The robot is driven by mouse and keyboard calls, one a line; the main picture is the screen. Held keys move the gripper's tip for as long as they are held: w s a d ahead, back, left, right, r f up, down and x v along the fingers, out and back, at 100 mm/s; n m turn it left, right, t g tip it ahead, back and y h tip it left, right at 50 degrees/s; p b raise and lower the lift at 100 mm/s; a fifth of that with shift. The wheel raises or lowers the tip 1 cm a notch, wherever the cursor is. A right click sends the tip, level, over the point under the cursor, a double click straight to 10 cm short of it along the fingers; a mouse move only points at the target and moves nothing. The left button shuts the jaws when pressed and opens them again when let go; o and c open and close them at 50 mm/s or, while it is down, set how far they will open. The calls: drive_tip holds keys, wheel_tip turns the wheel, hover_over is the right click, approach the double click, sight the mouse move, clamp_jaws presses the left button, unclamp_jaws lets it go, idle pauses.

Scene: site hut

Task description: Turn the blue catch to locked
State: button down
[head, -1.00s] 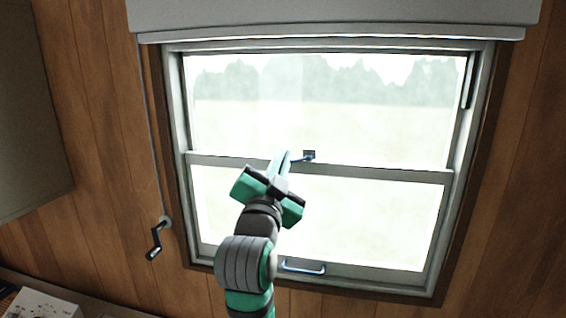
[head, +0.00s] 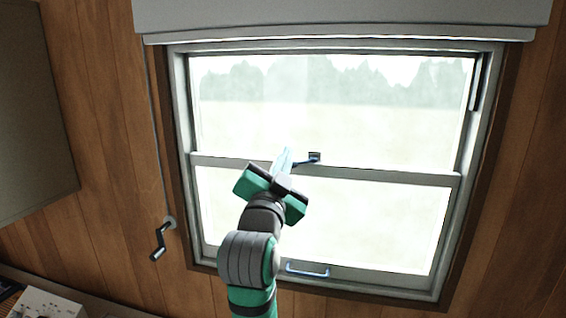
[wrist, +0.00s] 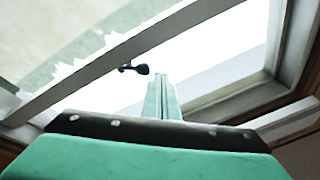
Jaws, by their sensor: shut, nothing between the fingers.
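The blue catch (head: 304,161) sits on the middle rail of the window (head: 385,174). Its lever points left from a small dark mount, toward my gripper. My gripper (head: 286,152) is shut and empty, with its fingertips at the rail, just left of the lever. In the wrist view the catch (wrist: 141,69) looks dark, with a rounded knob end, just beyond and left of my shut fingertips (wrist: 161,78). A small gap shows between them there. In the head view I cannot tell whether they touch.
A blue pull handle (head: 307,270) is on the window's bottom rail. A roller blind housing (head: 340,20) is above the window. A grey cabinet (head: 35,110) is at far left.

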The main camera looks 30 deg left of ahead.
drive_tip(key=s+a, duration=0.5)
drive_tip(key=s, duration=0.3)
drive_tip(key=shift+a+f, duration=0.2)
drive_tip(key=shift+f, duration=0.05)
